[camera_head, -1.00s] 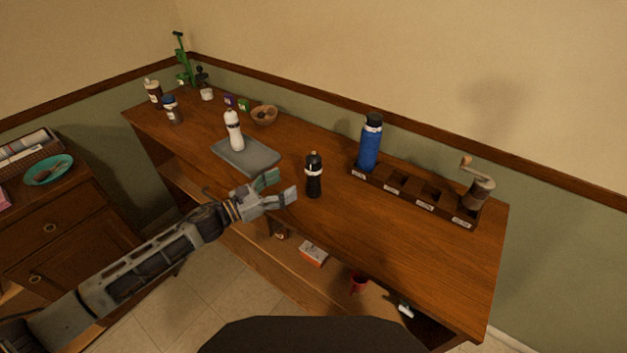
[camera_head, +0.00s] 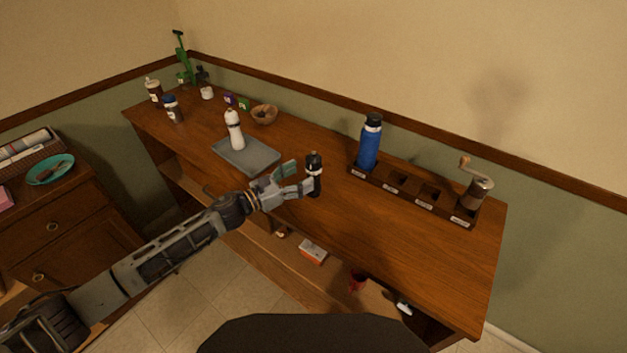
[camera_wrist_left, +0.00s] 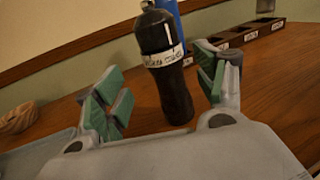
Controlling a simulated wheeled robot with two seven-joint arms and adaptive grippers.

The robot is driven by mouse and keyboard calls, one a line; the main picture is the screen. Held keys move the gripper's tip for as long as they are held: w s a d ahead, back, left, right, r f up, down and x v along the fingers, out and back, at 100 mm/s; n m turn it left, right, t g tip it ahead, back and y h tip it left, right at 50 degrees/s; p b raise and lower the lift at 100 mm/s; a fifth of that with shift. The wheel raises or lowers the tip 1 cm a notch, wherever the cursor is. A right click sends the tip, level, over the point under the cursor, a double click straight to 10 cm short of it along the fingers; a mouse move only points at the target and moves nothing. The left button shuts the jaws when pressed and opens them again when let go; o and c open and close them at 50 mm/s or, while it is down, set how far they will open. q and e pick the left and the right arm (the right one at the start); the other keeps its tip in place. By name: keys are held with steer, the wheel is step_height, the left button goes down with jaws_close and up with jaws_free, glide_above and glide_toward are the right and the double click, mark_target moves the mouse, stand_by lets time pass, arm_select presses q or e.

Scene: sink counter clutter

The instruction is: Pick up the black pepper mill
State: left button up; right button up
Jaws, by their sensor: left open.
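The black pepper mill (camera_head: 314,170) stands upright on the wooden counter, with a pale label band around its upper body. In the left wrist view the mill (camera_wrist_left: 170,80) stands between the two fingers, nearer the right one, with visible room on the left. My left gripper (camera_head: 300,180) is open around or just in front of it. The left gripper's green pads (camera_wrist_left: 162,95) show on both sides of the mill. In the head view one finger covers part of the mill's lower body. My right gripper is not in view.
A white mill (camera_head: 235,132) stands on a grey tray (camera_head: 262,160) left of my gripper. A blue bottle (camera_head: 368,145) and a hand grinder (camera_head: 474,193) stand in a dark divided rack (camera_head: 410,198) to the right. A wooden bowl (camera_head: 264,115) is behind. The counter's front right is clear.

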mark_target(307, 173)
arm_select(q)
steer(key=shift+w+d, duration=0.1)
steer(key=shift+d, duration=0.05)
steer(key=d, duration=0.1)
steer(key=w+d+p, duration=0.1)
steer(key=shift+d+r, duration=0.15)
steer(key=shift+d, duration=0.2)
steer(key=shift+w+d, duration=0.25)
steer(key=shift+w, duration=0.05)
steer(key=shift+w+d, duration=0.2)
steer(key=shift+d, duration=0.05)
steer(key=shift+w+d, duration=0.15)
steer(key=shift+d, duration=0.1)
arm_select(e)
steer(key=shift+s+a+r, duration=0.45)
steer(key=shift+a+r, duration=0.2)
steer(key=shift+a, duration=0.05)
arm_select(q)
steer(key=shift+c, duration=0.4)
